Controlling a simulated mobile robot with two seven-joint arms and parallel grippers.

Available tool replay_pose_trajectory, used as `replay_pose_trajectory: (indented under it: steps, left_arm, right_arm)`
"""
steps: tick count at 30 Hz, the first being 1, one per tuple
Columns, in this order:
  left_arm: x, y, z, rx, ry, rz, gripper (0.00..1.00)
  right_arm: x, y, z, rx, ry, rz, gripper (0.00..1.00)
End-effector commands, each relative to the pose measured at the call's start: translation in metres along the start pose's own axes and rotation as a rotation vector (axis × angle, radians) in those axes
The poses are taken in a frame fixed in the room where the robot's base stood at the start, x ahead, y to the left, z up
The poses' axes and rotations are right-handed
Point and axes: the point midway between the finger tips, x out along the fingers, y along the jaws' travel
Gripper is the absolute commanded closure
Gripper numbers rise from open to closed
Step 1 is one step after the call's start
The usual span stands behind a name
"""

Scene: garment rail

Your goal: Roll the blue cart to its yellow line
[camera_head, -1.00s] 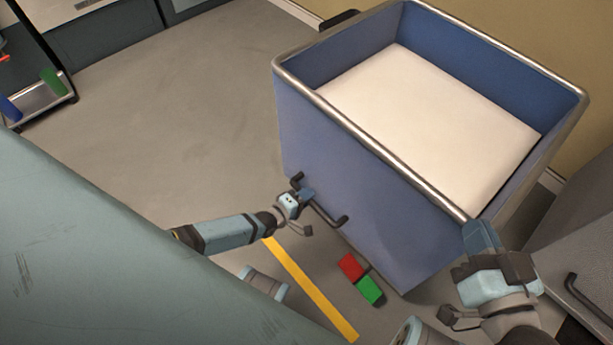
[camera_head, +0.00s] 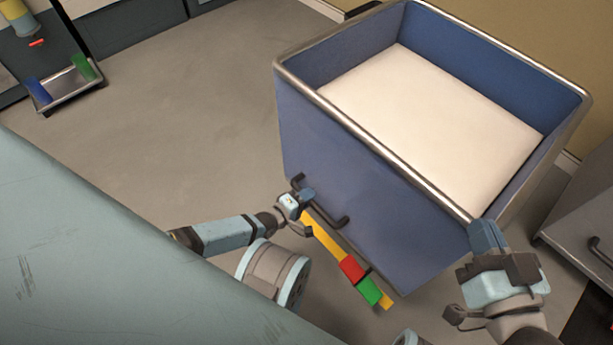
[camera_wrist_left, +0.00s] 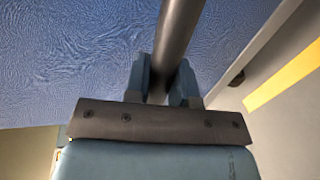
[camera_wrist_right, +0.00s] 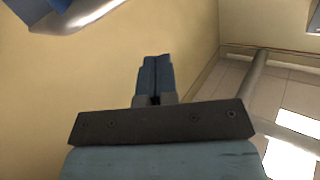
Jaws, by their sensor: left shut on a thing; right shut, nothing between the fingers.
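The blue cart (camera_head: 350,170), an open box with a pale inside floor and metal rim, fills the right half of the head view. My left gripper (camera_head: 305,199) is shut on the dark handle (camera_head: 343,222) on its front face; the left wrist view shows the handle bar (camera_wrist_left: 180,30) between the fingers (camera_wrist_left: 162,82). The yellow line (camera_head: 320,236) lies on the floor along the cart's front lower edge, partly hidden by my left gripper and the red and green pieces. My right gripper (camera_head: 483,237) is shut and empty, overlapping the cart's near right corner; the right wrist view (camera_wrist_right: 155,75) shows nothing between its fingers.
A red piece (camera_head: 352,268) and a green piece (camera_head: 369,290) sit low at the cart's front. A grey cabinet (camera_head: 580,225) stands at the right. A rack (camera_head: 70,95) with coloured items stands far left. The floor left of the cart is clear.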

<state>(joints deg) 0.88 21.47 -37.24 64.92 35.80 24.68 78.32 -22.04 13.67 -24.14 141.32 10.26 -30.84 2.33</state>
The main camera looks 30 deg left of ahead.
Motion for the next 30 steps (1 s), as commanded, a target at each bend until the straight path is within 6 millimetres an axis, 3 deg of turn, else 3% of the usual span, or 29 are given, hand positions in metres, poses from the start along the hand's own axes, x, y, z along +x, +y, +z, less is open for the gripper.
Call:
replay_pose_trajectory:
  steps: [15,16,19,30]
  left_arm:
    - [-0.0001,0.0001,-0.0025,0.001,0.003,0.0,1.0]
    - [-0.0001,0.0001,-0.0025,0.001,0.003,0.0,0.75]
    - [0.0,0.0002,-0.0022,0.001,0.003,0.0,0.52]
    - [-0.0065,0.0012,-0.001,0.001,0.001,-0.001,0.52]
  right_arm:
    - [0.0009,0.0011,-0.0019,-0.009,0.005,-0.001,1.0]
    - [0.0009,0.0012,-0.0018,-0.008,0.005,-0.001,1.0]
    - [0.0009,0.0012,-0.0017,-0.008,0.005,0.0,1.0]
    - [-0.0005,-0.0006,-0.0015,0.009,-0.004,0.002,1.0]
